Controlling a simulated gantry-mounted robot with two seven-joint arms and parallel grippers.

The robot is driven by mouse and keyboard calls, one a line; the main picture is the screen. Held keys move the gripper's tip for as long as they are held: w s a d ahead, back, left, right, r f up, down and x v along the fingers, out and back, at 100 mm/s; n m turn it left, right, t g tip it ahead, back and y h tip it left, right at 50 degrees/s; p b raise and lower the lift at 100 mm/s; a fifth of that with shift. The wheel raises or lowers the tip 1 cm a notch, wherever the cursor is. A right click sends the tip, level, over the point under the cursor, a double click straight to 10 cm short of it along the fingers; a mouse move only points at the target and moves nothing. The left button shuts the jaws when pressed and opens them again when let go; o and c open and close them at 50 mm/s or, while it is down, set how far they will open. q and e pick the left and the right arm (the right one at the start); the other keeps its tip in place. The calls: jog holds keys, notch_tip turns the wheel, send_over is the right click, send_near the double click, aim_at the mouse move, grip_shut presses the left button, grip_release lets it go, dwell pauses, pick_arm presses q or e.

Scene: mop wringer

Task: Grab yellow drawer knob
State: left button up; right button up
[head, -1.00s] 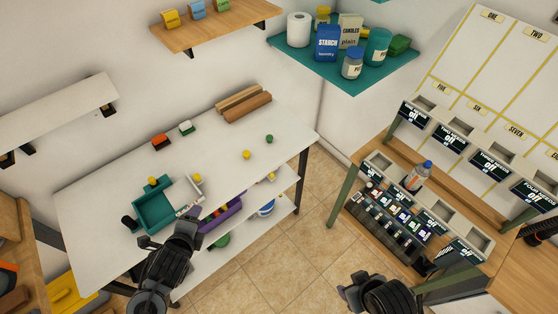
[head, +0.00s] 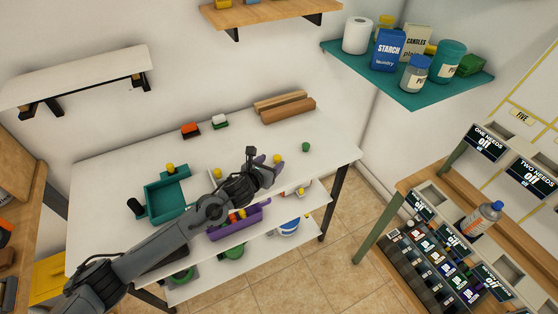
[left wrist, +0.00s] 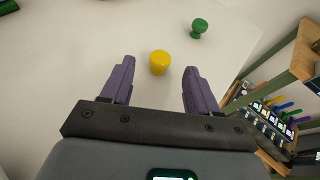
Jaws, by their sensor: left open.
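The yellow drawer knob (left wrist: 159,62) stands on the white table top, centred ahead of my left gripper in the left wrist view. It also shows in the head view (head: 277,158), just beyond the gripper's fingers. My left gripper (left wrist: 157,84) is open, with its two purple fingers on either side of the line to the knob and nothing between them. In the head view my left gripper (head: 270,172) reaches over the table's right part. A green knob (left wrist: 199,27) stands to the knob's right and farther off, also seen in the head view (head: 306,147). My right gripper is not in view.
The white table (head: 120,165) also holds a teal tray (head: 158,205), a second yellow knob (head: 217,173), brushes (head: 190,130) and wooden blocks (head: 288,112). A purple bin (head: 240,226) sits on the shelf below.

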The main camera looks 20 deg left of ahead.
aim_at(276, 158)
pick_arm(q)
jog(key=shift+b+x, duration=0.45)
jog(key=shift+x, duration=2.45)
jog(key=c, duration=1)
